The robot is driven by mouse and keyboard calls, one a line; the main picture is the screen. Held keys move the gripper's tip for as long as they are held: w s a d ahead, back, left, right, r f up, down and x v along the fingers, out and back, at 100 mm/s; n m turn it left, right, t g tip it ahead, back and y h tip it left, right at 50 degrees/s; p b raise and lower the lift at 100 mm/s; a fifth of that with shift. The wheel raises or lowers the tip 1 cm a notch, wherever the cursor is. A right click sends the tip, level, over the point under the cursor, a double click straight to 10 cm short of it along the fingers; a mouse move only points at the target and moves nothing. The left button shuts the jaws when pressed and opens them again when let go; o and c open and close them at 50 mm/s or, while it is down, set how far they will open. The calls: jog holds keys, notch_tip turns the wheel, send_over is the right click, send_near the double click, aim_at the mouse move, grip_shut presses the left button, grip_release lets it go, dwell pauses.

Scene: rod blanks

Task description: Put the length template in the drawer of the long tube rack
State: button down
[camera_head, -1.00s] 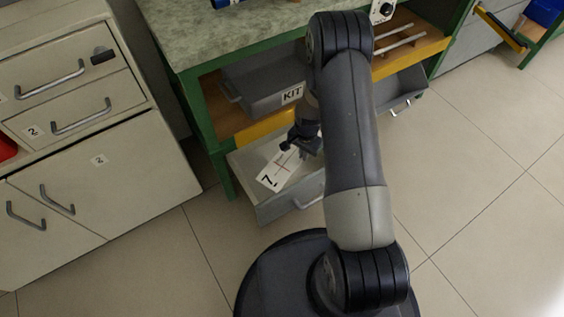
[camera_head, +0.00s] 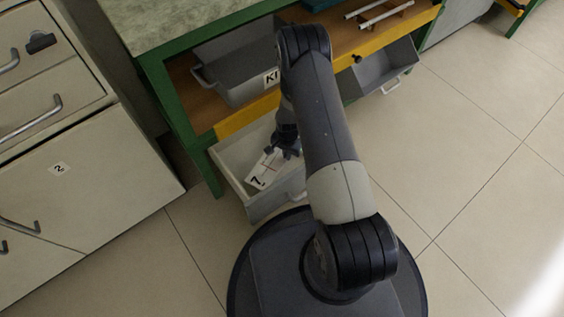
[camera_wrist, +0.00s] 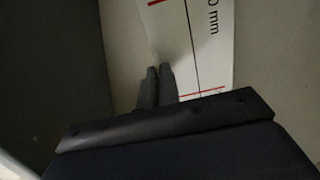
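The length template is a white card (camera_head: 265,168) with red and black marks and a "7". It slants down and left from my gripper (camera_head: 287,148), inside the open grey drawer (camera_head: 264,208) low in the green-framed rack. In the wrist view, the template (camera_wrist: 215,50) shows red cross lines, a black line and "mm". My gripper's fingers (camera_wrist: 158,85) are close together at its left edge and appear shut on it. Whether the card touches the drawer floor I cannot tell. My arm hides the drawer's right part.
A grey KIT bin (camera_head: 235,85) sits on the shelf above the drawer. Another grey bin (camera_head: 380,75) is at the right, under a wooden shelf with rods (camera_head: 385,14). A light cabinet (camera_head: 90,150) stands at the left. The tiled floor at the right is clear.

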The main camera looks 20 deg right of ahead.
aim_at(287, 167)
jog(key=shift+f+b, duration=0.9)
jog(key=shift+f, duration=2.1)
jog(key=shift+f, duration=0.15)
jog(key=c, duration=1.6)
grip_release()
jog(key=shift+c, duration=0.2)
notch_tip(287, 167, up, 12)
jog(key=p, duration=0.4)
